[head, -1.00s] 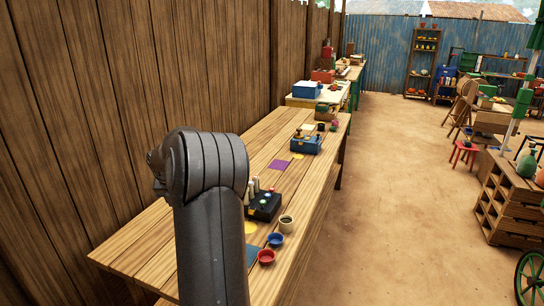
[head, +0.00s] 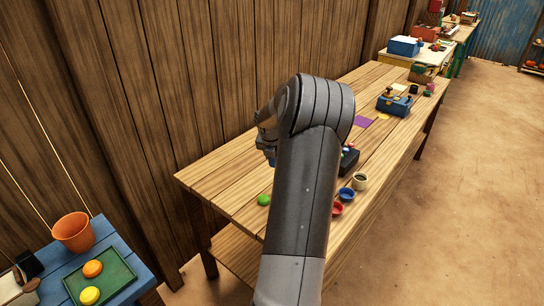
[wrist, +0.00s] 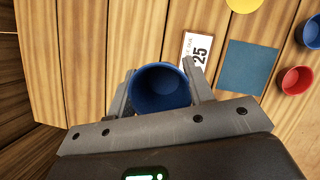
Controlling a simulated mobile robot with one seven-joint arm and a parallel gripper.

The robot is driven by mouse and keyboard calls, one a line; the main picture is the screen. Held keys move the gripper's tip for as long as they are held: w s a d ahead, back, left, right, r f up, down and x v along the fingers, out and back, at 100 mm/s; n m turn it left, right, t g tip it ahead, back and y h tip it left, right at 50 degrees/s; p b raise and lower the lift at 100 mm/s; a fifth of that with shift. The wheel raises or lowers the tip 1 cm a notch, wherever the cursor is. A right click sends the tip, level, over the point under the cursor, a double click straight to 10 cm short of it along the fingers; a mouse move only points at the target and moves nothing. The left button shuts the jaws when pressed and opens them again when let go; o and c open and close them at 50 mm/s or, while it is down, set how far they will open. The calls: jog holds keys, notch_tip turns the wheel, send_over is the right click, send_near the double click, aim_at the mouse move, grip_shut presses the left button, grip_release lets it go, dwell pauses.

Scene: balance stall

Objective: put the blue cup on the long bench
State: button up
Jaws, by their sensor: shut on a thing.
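The blue cup (wrist: 160,92) is between the fingers of my gripper (wrist: 158,68) in the wrist view, its round opening facing the camera. The gripper is shut on it. The long bench (head: 225,176) is the plank-topped wooden table along the fence, and its planks (wrist: 95,45) show beneath the cup in the wrist view. Whether the cup touches the planks I cannot tell. In the head view my arm hides most of the gripper and cup.
A blue bowl (head: 346,195), a red bowl (head: 337,209) and a dark-topped cup (head: 360,181) stand near the bench's front edge. A green ball (head: 264,200) lies at its near end. A "25" card (wrist: 196,50) lies beside the gripper. A blue table (head: 75,262) is lower left.

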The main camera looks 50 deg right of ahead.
jog(key=w+a+f, duration=0.1)
jog(key=w+f, duration=0.1)
jog(key=w, duration=0.1)
jog(key=w+a+f, duration=0.1)
jog(key=w+f, duration=0.1)
jog(key=w, duration=0.1)
jog(key=w+a+f, duration=0.1)
jog(key=w+f, duration=0.1)
jog(key=w, duration=0.1)
jog(key=shift+w+a+f, duration=0.1)
jog(key=shift+w+f, duration=0.05)
jog(key=shift+w, duration=0.25)
jog(key=shift+f, duration=2)
jog(key=shift+f, duration=0.1)
jog(key=o, duration=1)
jog(key=shift+c, duration=0.2)
